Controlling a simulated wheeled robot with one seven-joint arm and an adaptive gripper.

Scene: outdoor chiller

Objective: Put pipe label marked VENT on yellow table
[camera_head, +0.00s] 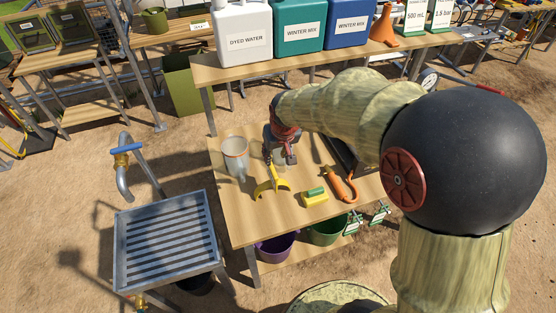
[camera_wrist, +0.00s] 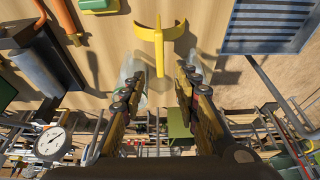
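My gripper (camera_head: 284,148) hangs low over the near wooden table (camera_head: 225,205), behind a yellow forked tool (camera_head: 272,186). In the wrist view my gripper (camera_wrist: 158,84) has its two fingers well apart, with nothing clearly held between them. The yellow tool (camera_wrist: 158,38) shows just beyond the fingertips. A clear vessel (camera_wrist: 131,66) is partly hidden behind the left finger. I cannot make out a label reading VENT in either view. Green-and-white tags (camera_head: 354,222) hang at the table's front right, their text too small to read. No table stands out as clearly yellow.
A clear beaker (camera_head: 235,156), a yellow-green block (camera_head: 315,197) and an orange hooked tool (camera_head: 337,184) are on the near table. A slatted metal sink (camera_head: 168,240) stands at left. Jugs (camera_head: 243,36) line the table behind. Purple (camera_head: 276,247) and green buckets sit below.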

